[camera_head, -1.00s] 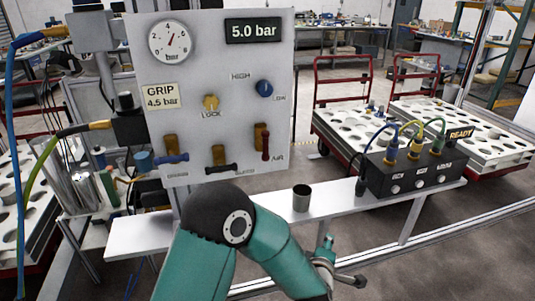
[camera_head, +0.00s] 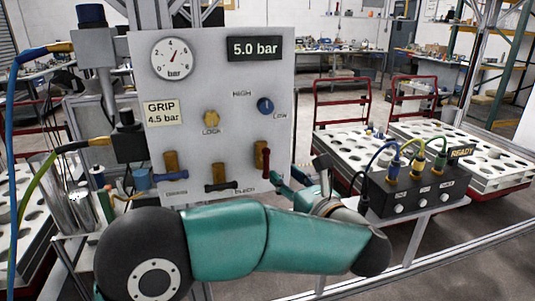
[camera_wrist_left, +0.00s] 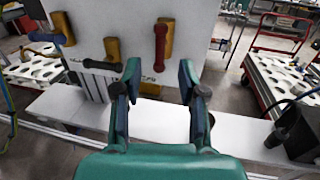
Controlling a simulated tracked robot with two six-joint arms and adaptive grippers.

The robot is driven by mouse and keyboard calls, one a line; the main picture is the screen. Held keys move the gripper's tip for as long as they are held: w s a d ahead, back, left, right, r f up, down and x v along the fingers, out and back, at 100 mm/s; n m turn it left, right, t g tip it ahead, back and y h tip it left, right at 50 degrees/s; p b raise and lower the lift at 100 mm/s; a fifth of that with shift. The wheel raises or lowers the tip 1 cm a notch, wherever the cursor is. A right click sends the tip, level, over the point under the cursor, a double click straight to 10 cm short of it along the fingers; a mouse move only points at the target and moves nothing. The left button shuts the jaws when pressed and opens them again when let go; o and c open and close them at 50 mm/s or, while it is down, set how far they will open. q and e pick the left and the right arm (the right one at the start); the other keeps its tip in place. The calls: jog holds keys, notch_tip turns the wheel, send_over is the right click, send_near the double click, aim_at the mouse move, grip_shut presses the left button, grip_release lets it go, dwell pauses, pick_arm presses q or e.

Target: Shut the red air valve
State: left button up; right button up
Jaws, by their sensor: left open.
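The red air valve handle (camera_head: 264,158) hangs vertically from its brass body at the lower right of the white panel (camera_head: 215,70). In the left wrist view the red handle (camera_wrist_left: 160,47) is upright, beyond the fingertips and roughly midway between them. My left gripper (camera_head: 286,181) is just below and right of the handle in the head view. It is open and empty in the left wrist view (camera_wrist_left: 159,76), with no visible contact with the handle. My left forearm covers the shelf below the panel. My right gripper is not in view.
A blue-handled valve (camera_head: 170,177) and a black-handled valve (camera_head: 220,187) lie left of the red one, both handles horizontal. A yellow lock knob (camera_head: 211,118) and blue knob (camera_head: 265,105) sit above. A black connector box (camera_head: 415,188) with cables stands at the right.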

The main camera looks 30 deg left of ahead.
aim_at(268, 159)
pick_arm(q)
jog(key=p+x, duration=0.2)
jog(key=x, duration=0.8)
jog(key=shift+w+a+f+p, duration=0.1)
jog(key=shift+a+p, duration=0.05)
jog(key=shift+p, duration=0.25)
